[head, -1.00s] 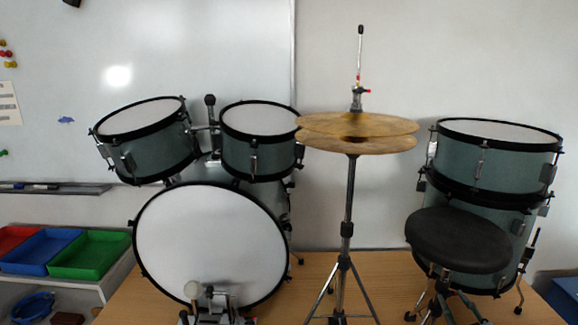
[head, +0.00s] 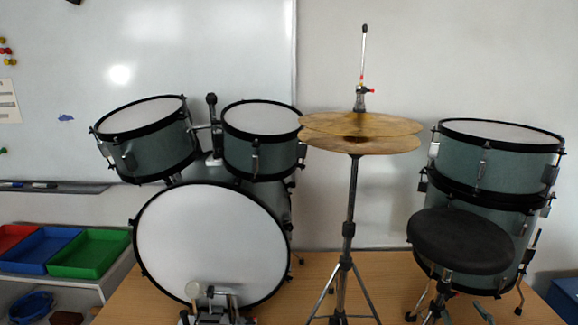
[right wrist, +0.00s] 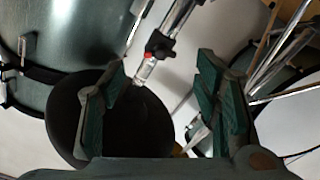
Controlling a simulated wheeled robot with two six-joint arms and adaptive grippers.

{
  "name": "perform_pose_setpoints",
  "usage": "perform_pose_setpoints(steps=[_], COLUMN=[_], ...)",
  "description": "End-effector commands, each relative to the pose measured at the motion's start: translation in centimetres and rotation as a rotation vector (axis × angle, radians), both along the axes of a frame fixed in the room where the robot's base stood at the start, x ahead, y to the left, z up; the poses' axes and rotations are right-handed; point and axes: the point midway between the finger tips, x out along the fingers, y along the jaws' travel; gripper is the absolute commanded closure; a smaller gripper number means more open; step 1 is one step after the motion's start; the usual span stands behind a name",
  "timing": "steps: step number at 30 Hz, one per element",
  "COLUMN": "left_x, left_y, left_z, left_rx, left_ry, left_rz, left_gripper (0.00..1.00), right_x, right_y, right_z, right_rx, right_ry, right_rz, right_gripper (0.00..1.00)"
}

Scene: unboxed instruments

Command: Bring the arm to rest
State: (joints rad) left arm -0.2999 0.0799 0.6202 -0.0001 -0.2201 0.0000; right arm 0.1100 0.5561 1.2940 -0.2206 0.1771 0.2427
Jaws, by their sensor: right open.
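My right gripper (right wrist: 165,98) is open and empty in the right wrist view, with its two green-padded fingers well apart. Nothing is between the pads; behind the gap I see part of a metal rod with a black and red clamp. In the head view only a small greenish tip of my right gripper (head: 483,310) shows at the bottom edge, just below the black round stool seat (head: 460,241). The stool seat also shows in the right wrist view (right wrist: 70,125), behind the left finger. My left gripper is in neither view.
A drum kit stands on the wooden table (head: 395,300): a bass drum (head: 210,240), two toms (head: 150,150), cymbals (head: 360,132) on a stand, and stacked drums (head: 495,160) at the right. Colored trays (head: 90,253) sit on a shelf at the left.

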Motion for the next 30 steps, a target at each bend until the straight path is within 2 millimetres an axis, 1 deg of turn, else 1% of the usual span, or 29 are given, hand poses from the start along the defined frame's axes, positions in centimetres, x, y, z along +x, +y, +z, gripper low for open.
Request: perform_pose_setpoints(steps=[1,4,13,14,16,17,20,21,23,24,26,27,29,30], left_x=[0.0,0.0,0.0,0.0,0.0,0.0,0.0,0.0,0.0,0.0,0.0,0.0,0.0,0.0], left_y=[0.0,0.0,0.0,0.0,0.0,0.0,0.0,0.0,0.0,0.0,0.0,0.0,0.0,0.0], left_z=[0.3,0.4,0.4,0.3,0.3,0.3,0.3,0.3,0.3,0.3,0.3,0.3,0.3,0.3], left_rx=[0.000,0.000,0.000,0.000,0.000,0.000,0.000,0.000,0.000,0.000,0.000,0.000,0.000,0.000], left_ry=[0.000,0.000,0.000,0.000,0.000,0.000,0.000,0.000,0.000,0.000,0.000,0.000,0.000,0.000], left_rz=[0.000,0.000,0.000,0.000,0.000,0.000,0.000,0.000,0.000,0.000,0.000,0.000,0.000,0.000], left_gripper=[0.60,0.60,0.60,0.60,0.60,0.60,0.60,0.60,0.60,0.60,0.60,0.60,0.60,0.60], right_x=[-0.7,-1.6,-1.9,-2.0,-2.6,-3.0,-6.0,-8.0,-11.7,-14.5,-19.2,-22.6,-28.0,-31.6], right_y=[0.0,0.1,0.0,0.0,-0.2,-0.3,-0.4,-0.3,0.4,1.1,2.5,3.7,5.7,7.2], right_z=[0.2,0.1,0.0,-0.4,-2.5,-3.9,-11.3,-15.1,-20.8,-24.4,-29.3,-32.3,-36.1,-38.2], right_rx=[0.000,0.000,0.001,0.003,0.018,0.030,0.084,0.111,0.152,0.178,0.213,0.235,0.269,0.287], right_ry=[0.001,0.002,0.005,0.012,0.054,0.085,0.243,0.327,0.463,0.555,0.692,0.783,0.920,1.009], right_rz=[0.001,0.001,-0.002,-0.005,-0.024,-0.037,-0.104,-0.136,-0.185,-0.215,-0.258,-0.282,-0.316,-0.335], right_gripper=[0.43,0.43,0.43,0.43,0.43,0.43,0.43,0.43,0.43,0.43,0.43,0.43,0.43,0.43])
